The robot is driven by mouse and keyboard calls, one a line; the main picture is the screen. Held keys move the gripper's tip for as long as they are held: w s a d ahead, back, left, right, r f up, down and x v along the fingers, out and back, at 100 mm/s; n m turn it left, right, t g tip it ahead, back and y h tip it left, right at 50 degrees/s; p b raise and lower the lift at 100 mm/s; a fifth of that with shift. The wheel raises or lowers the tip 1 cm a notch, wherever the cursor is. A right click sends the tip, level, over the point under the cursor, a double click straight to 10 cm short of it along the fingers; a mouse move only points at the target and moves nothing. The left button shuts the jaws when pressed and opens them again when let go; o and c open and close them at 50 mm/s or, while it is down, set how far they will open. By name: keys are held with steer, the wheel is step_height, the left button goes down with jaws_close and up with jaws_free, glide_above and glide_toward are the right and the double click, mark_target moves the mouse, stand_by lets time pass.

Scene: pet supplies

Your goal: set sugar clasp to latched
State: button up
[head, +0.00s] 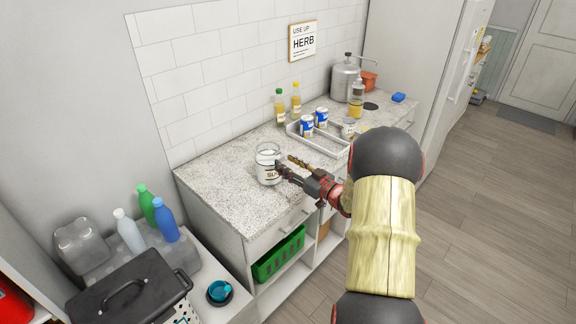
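A clear glass jar (268,168) with a white label, partly readable as "SU", stands upright on the speckled counter. Pale contents show inside it. My gripper (284,167) reaches in from the right, and its tip overlaps the jar's right side in the head view. I cannot tell whether it touches the jar. The clasp is too small and partly hidden by the gripper, so its position cannot be made out. A thin brown piece shows just behind the gripper. The finger gap is not clear at this size.
A light tray (334,151) with blue-and-white cans stands behind the gripper. Two bottles (280,108) stand near the wall, and a metal dispenser (345,82) is farther back. The counter (220,180) left of the jar is clear. A green basket (280,256) sits below.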

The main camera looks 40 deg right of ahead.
jaws_close()
steer(key=shift+r, duration=0.1)
stand_by(0.3)
steer(key=shift+w+r+g+p, duration=0.1)
steer(key=shift+r+g+p, duration=0.25)
steer(key=shift+p, duration=0.9)
steer(key=shift+w+g+p, duration=0.1)
steer(key=shift+g+p, duration=0.25)
steer(key=shift+p, duration=0.35)
steer(key=shift+f, duration=0.2)
steer(key=shift+o, duration=0.5)
jaws_free()
